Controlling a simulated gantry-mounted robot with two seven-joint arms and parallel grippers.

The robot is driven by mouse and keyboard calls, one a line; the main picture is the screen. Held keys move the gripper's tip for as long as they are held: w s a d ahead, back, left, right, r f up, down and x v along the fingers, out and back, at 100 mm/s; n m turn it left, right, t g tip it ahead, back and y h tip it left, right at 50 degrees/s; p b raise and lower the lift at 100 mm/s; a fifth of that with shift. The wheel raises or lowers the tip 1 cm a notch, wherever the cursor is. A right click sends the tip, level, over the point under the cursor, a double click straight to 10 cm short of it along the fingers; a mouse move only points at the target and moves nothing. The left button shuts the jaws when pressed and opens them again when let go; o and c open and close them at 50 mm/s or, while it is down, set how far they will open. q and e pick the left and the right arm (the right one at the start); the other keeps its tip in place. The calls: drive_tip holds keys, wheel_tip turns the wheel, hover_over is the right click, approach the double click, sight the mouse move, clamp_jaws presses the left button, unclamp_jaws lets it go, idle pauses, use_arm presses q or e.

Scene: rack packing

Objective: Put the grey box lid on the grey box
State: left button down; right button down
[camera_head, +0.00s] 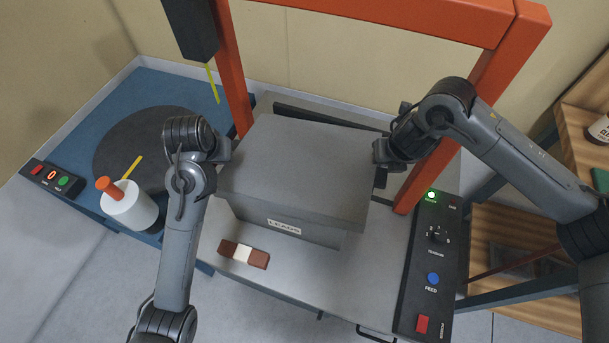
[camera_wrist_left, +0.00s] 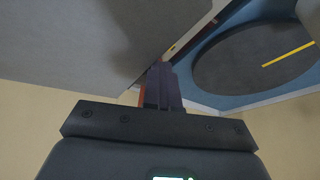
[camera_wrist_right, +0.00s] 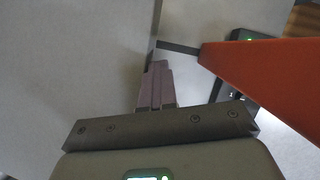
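The grey box (camera_head: 286,222) stands on the machine's table, with a label on its front. The grey box lid (camera_head: 300,165) lies over the box, its left edge reaching past the box; I cannot tell whether it is seated. My left gripper (camera_head: 219,150) is at the lid's left edge, and the lid fills the upper left of the left wrist view (camera_wrist_left: 70,45). My right gripper (camera_head: 380,153) is at the lid's right edge, beside the lid in the right wrist view (camera_wrist_right: 75,60). Both grippers' fingers look close together; their grip on the edges is partly hidden.
An orange frame (camera_head: 400,20) arches over the table, its right post close to my right arm. A control panel (camera_head: 433,265) is at the right. A brown and white block (camera_head: 243,255) lies before the box.

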use_arm(q)
drive_tip(key=c, duration=1.8)
unclamp_jaws()
drive_tip(key=shift+s+a, duration=0.3)
drive_tip(key=shift+a, duration=0.4)
drive_tip(key=o, duration=0.4)
drive_tip(key=shift+a, duration=0.7)
use_arm(e)
drive_tip(key=shift+s+d+f, duration=0.1)
drive_tip(key=shift+s+d, duration=0.05)
drive_tip(key=shift+d, duration=0.95)
drive_tip(key=c, duration=1.4)
unclamp_jaws()
drive_tip(key=v, duration=0.8)
